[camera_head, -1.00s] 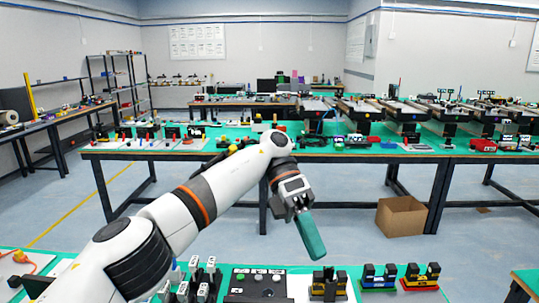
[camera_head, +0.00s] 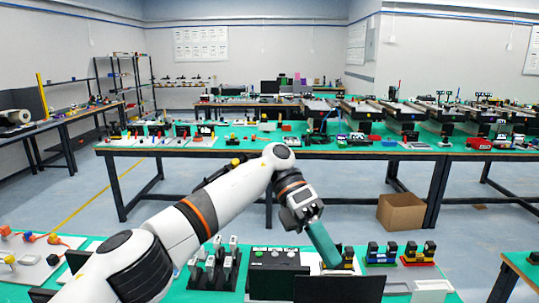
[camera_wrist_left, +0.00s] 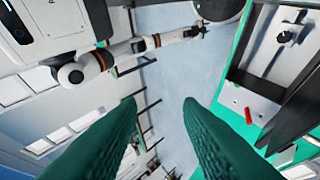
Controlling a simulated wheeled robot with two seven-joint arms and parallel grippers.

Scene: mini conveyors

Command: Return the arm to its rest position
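My left arm comes in from the lower left in the head view, bent at the elbow. Its left gripper (camera_head: 326,258) has green fingers pointing down above the near table (camera_head: 225,295). In the left wrist view the two green fingers (camera_wrist_left: 160,105) stand apart with only floor and background between them, so it is open and empty. A white arm with orange rings, which looks like my right arm, crosses the top of the left wrist view. Its end, the right gripper (camera_wrist_left: 195,30), is too small to read. The right arm does not show in the head view.
The near table holds a black button box (camera_head: 275,275), a dark upright panel (camera_head: 337,287) and coloured connector blocks (camera_head: 418,253), close to the left fingers. A long green table (camera_head: 260,145) stands beyond an open floor aisle. A cardboard box (camera_head: 401,212) sits on the floor.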

